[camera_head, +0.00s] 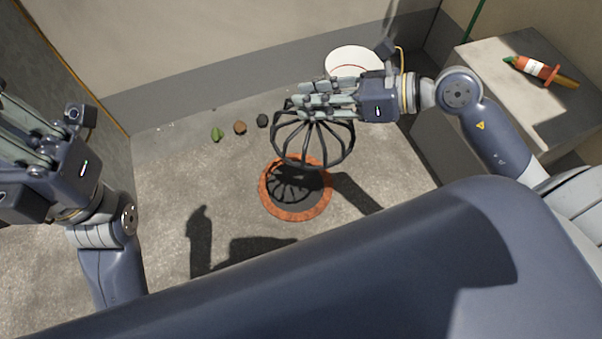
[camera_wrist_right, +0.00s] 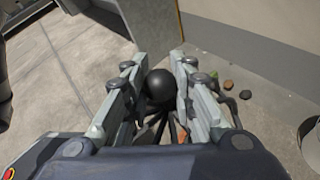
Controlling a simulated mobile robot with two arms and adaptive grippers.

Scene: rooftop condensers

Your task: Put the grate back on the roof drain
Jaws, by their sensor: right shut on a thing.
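The grate (camera_head: 313,143) is a black domed cage of curved bars with a ring at its base. My right gripper (camera_head: 305,100) is shut on its top and holds it in the air. In the right wrist view, a round black knob (camera_wrist_right: 160,86) sits between the fingers, with bars spreading below. The roof drain (camera_head: 268,206) is a dark round opening with an orange-red rim in the floor. The grate hangs above its far side, and a barred shadow falls in the opening. My left gripper (camera_head: 22,135) is at the left edge, away from both; its fingertips are cut off.
A green leaf (camera_head: 217,134), a brown lump (camera_head: 240,128) and a dark lump (camera_head: 262,121) lie near the back wall. A white round thing (camera_head: 352,60) is behind my right gripper. An orange tube (camera_head: 535,68) lies on a concrete block (camera_head: 495,62) at right. Floor left of the drain is clear.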

